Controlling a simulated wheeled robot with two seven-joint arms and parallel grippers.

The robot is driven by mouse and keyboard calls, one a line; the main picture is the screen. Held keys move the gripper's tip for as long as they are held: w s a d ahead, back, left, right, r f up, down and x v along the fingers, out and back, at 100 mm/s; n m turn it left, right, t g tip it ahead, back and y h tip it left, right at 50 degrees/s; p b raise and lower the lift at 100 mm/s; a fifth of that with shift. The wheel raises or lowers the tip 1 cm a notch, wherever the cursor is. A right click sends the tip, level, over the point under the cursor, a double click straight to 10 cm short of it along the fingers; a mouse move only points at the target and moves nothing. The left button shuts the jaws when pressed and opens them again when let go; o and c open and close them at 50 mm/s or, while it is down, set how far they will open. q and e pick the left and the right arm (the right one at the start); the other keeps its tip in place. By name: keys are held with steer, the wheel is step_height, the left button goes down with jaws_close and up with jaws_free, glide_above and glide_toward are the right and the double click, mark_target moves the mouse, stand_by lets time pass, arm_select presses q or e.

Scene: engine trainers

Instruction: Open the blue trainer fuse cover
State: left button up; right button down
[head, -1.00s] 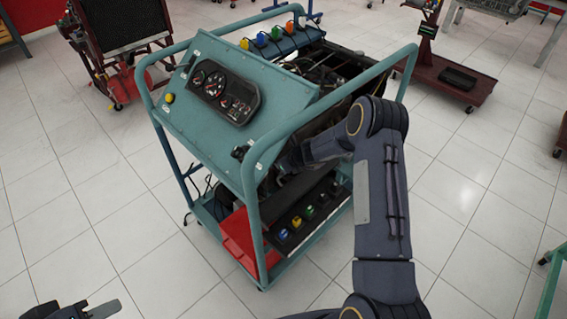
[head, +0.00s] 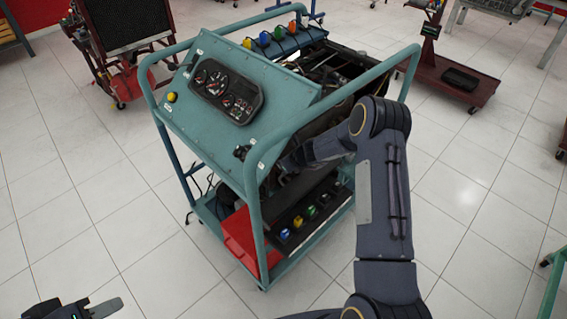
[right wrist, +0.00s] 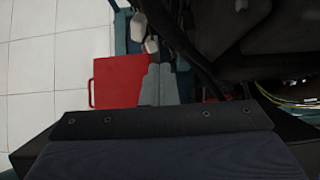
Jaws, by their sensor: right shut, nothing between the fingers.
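The blue trainer is a teal wheeled frame (head: 255,180) with a sloping panel (head: 213,120) that carries a dark gauge cluster (head: 225,92). I cannot make out its fuse cover in either view. My right arm reaches in through the trainer's right side, behind the panel, which hides its gripper in the head view. In the right wrist view my right gripper (right wrist: 158,84) is shut, its grey fingers together with nothing held, in front of or over a red part (right wrist: 115,82). My left gripper (head: 85,309) is partly cut off at the bottom left, away from the trainer; its opening is unclear.
Dark bars with coloured caps sit at the trainer's back top (head: 285,45) and low inside (head: 312,212). Cables (right wrist: 290,92) hang at the right in the wrist view. A red stand (head: 455,75) and a radiator rig (head: 120,45) stand behind. The left floor is clear.

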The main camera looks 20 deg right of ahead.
mark_target(294, 185)
stand_by(0.3)
steer(key=s+d+r+n+b, duration=0.1)
steer(key=s+r+n+b, duration=0.1)
steer(key=b, duration=0.1)
steer(key=s+d+r+n+t+b, duration=0.1)
steer(key=s+d+r+n+b, duration=0.1)
steer(key=s+n+b, duration=0.1)
steer(key=s+d+r+n+b, duration=0.2)
steer(key=s+b, duration=0.1)
steer(key=b, duration=0.1)
steer(key=shift+s+d+r+t+y+b, duration=0.2)
steer(key=shift+r+t+y+b, duration=0.1)
steer(key=shift+b, duration=0.1)
steer(key=s+r+n+b, duration=0.1)
steer(key=s+n+b, duration=0.6)
steer(key=n+b, duration=0.3)
steer(key=shift+n+t, duration=0.4)
steer(key=shift+n, duration=0.1)
steer(key=x, duration=1.2)
steer(key=shift+w+r+b, duration=0.1)
steer(key=shift+w+b, duration=0.2)
steer(key=shift+w, duration=0.05)
steer(key=shift+a, duration=0.1)
